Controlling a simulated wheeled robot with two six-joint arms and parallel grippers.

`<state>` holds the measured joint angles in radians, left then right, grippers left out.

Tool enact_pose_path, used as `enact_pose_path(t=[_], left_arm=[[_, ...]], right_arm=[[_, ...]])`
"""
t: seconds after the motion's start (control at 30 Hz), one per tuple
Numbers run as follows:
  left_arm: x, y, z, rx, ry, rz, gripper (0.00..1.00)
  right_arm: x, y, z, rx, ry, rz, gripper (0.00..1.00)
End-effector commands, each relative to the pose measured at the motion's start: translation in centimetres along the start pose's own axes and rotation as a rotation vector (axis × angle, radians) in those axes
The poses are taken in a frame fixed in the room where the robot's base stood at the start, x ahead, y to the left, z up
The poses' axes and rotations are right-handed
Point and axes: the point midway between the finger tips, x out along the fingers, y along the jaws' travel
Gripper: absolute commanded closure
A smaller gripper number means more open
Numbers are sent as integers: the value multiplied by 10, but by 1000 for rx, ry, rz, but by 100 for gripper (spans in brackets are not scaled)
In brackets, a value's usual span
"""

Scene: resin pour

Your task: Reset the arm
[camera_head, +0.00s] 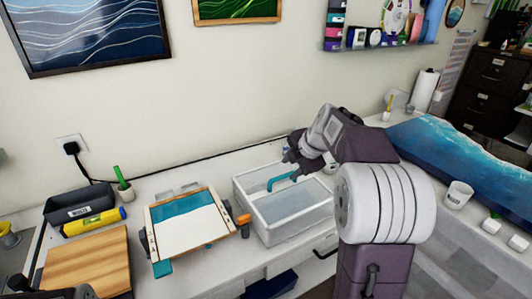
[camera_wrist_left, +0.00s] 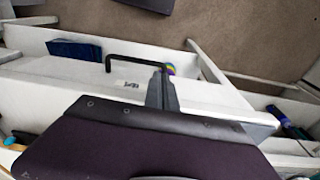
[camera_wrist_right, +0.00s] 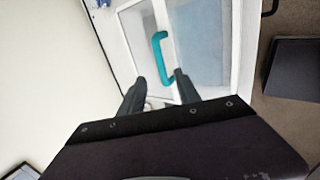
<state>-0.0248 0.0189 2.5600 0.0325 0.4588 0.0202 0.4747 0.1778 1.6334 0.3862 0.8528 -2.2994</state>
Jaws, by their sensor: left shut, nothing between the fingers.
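My right gripper (camera_head: 291,157) is above the white box with a clear lid (camera_head: 288,205) on the counter. In the right wrist view its two fingers (camera_wrist_right: 158,82) are apart with nothing held. The box's teal handle (camera_wrist_right: 160,57) shows just beyond the fingertips; it also shows in the head view (camera_head: 282,181). Whether a finger touches it, I cannot tell. My left gripper (camera_wrist_left: 161,90) is shut and empty in the left wrist view, over a white drawer front with a black handle (camera_wrist_left: 133,61). Part of my left arm shows at the head view's lower left corner.
A framed panel with teal and white (camera_head: 192,230) lies left of the box, with an orange-handled clamp (camera_head: 243,219) at its right. A wooden board (camera_head: 88,262), dark bin (camera_head: 78,206) and yellow level (camera_head: 93,222) are further left. A blue resin piece (camera_head: 455,150) is at right.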

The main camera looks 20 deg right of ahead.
Motion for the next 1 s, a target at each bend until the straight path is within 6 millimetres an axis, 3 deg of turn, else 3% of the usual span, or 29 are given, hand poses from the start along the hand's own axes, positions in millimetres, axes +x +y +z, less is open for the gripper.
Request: enact_pose_path(t=[0.17,0.27,0.37,0.43,0.5,0.6,0.8,0.9,1.0], left_arm=[[-1,0,0,0,0,0,100],[-3,0,0,0,0,0,100],[-6,0,-1,0,0,0,100],[-7,0,-1,0,0,0,100],[-8,0,-1,0,0,0,100],[-10,0,-1,0,0,0,100],[-10,0,-1,0,0,0,100],[-10,0,-1,0,0,0,100],[-10,0,-1,0,0,0,100]], right_arm=[[1,3,-7,-13,9,1,61],[1,14,-43,-83,51,7,61],[15,-18,-101,-173,129,-82,61],[27,-57,-134,-133,152,-174,61],[35,-102,-158,10,135,-273,61],[42,-159,-175,274,60,-384,61],[43,-252,-175,939,-199,-478,61],[44,-271,-170,1250,-308,-451,61],[47,-268,-168,1472,-358,-400,61]])
